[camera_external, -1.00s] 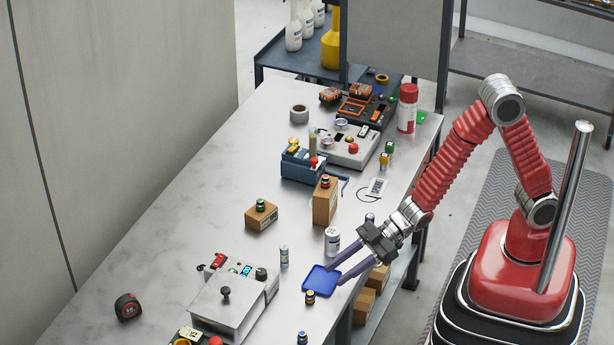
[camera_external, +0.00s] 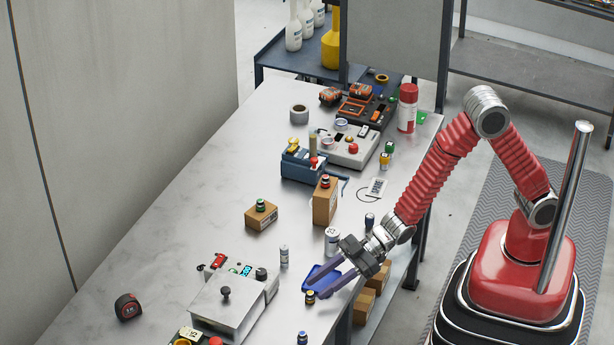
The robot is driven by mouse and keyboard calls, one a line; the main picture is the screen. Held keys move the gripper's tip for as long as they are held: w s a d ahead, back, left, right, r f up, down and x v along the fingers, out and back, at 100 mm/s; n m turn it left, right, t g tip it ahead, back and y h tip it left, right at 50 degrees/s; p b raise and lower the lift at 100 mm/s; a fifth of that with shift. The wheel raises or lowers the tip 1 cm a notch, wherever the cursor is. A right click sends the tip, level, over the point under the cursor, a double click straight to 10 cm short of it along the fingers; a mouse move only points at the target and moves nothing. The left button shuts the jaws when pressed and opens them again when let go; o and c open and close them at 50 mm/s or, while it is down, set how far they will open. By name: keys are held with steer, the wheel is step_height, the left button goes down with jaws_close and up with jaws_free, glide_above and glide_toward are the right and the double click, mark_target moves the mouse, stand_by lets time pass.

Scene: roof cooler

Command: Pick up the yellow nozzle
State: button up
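A small dark nozzle with a yellowish band (camera_external: 310,297) stands on the bench near its front edge, just below a blue tray (camera_external: 313,271). It seems to be the yellow nozzle, though it is small in view. My gripper (camera_external: 313,289) points down and left, its two long purple-grey fingers apart and empty. The fingers pass over the tray, and their tips are beside or just above the nozzle. I cannot tell whether they touch it. Part of the tray is hidden behind the fingers.
A white bottle (camera_external: 332,241) stands just behind my gripper, and a small vial (camera_external: 284,256) stands left of the tray. A grey lidded box (camera_external: 226,306) is further left. Cardboard boxes (camera_external: 262,216) stand further back.

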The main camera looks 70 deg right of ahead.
mark_target(310, 293)
steer(key=shift+x, duration=2.2)
steer(key=shift+s, duration=0.1)
steer(key=shift+c, duration=0.2)
jaws_close()
